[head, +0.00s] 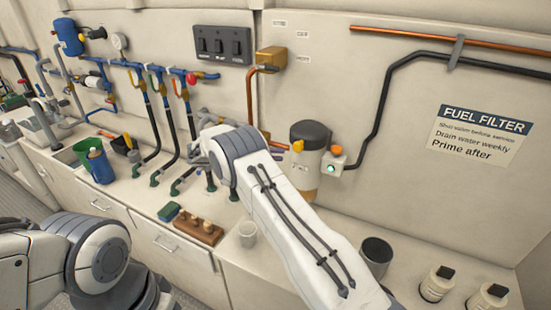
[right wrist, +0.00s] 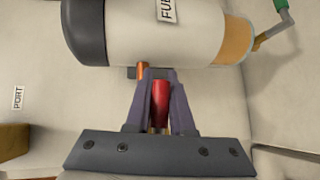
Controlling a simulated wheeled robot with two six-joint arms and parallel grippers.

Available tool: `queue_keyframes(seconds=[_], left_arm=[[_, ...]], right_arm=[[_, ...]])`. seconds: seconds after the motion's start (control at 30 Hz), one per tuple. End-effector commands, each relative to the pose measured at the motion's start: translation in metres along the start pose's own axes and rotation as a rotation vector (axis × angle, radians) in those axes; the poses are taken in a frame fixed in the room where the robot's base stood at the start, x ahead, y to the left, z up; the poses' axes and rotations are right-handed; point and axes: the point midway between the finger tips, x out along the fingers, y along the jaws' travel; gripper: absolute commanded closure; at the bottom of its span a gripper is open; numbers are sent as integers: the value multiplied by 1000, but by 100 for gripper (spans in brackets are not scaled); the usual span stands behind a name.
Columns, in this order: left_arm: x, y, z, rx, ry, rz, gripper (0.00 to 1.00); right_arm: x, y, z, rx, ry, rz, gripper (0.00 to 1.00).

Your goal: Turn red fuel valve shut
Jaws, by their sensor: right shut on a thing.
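The red fuel valve handle (right wrist: 160,98) shows in the right wrist view, upright between the two purple-grey fingers of my right gripper (right wrist: 158,103), which is shut on it. In the head view my own right arm hides the handle and the gripper's fingers. The fuel filter (head: 308,160), a pale cylinder with a dark cap and an amber bowl, stands just right of the arm. It lies across the top of the right wrist view (right wrist: 150,35). A short piece of copper pipe (right wrist: 143,70) shows beside the fingers. My left gripper is out of view.
Blue pipes with several coloured levers (head: 150,68) and black hoses line the wall at left. A switch panel (head: 222,45) is above. A wooden block with pegs (head: 198,229), a white cup (head: 247,234), a dark cup (head: 376,254) and white bottles (head: 437,284) stand on the counter.

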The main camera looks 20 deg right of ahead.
Motion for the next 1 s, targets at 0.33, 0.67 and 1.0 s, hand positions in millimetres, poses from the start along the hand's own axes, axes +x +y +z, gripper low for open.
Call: queue_keyframes(seconds=[0.33,0.67,1.0], left_arm=[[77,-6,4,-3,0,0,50],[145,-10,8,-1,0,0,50],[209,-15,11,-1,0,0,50]], right_arm=[[1,-29,-7,219,64,-214,100],[-4,-48,-17,437,126,-434,100],[-14,-61,-31,659,189,-656,100]])
